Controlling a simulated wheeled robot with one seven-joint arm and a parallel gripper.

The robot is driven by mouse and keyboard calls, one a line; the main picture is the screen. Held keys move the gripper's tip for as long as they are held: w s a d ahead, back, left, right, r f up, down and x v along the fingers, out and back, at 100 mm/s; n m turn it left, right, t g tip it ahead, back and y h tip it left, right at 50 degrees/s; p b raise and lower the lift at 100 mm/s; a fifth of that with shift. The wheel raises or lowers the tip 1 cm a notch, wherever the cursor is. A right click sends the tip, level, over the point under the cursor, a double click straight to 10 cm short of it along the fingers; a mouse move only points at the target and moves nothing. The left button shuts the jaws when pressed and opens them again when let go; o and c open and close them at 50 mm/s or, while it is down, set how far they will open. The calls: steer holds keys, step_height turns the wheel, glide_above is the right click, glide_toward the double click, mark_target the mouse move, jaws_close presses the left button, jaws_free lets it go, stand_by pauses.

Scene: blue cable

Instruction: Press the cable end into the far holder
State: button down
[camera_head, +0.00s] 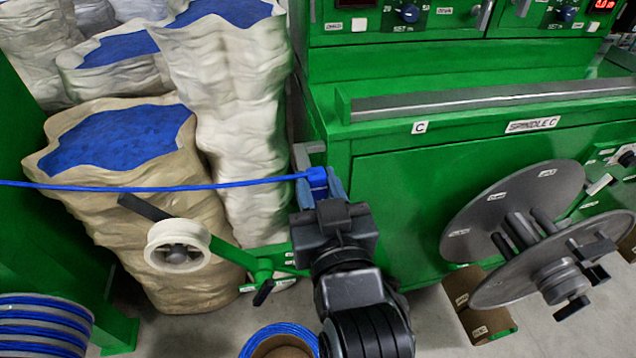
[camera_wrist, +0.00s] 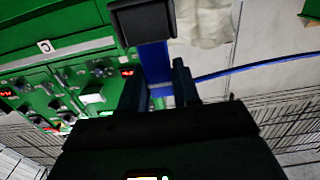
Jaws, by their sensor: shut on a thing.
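The blue cable (camera_head: 150,187) runs taut from the left edge of the head view to my gripper (camera_head: 322,190) at the green machine's left corner. The blue cable end (camera_head: 317,177) sits between the fingers, which are shut on it. In the wrist view the cable (camera_wrist: 255,68) leads off to the right from my gripper (camera_wrist: 158,92), and a blue piece (camera_wrist: 155,62) stands between the fingers. A dark block (camera_wrist: 143,21) is at the top of that piece. I cannot tell whether this block is the far holder, or whether it touches the cable end.
The green machine (camera_head: 420,160) stands right of my gripper, with a reel of grey discs (camera_head: 515,212) farther right. A white pulley (camera_head: 178,246) on a green arm is below the cable. Wrapped sacks (camera_head: 125,200) stand at left. A blue coil (camera_head: 280,330) lies on the floor.

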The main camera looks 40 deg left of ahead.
steer(key=shift+f+b, duration=0.45)
steer(key=shift+f, duration=0.2)
stand_by(0.3)
steer(key=c, duration=0.7)
jaws_free()
steer(key=shift+c, duration=0.2)
steer(key=shift+d, duration=0.1)
steer(key=p+v, duration=0.2)
steer(key=v, duration=0.6)
stand_by(0.3)
stand_by(0.4)
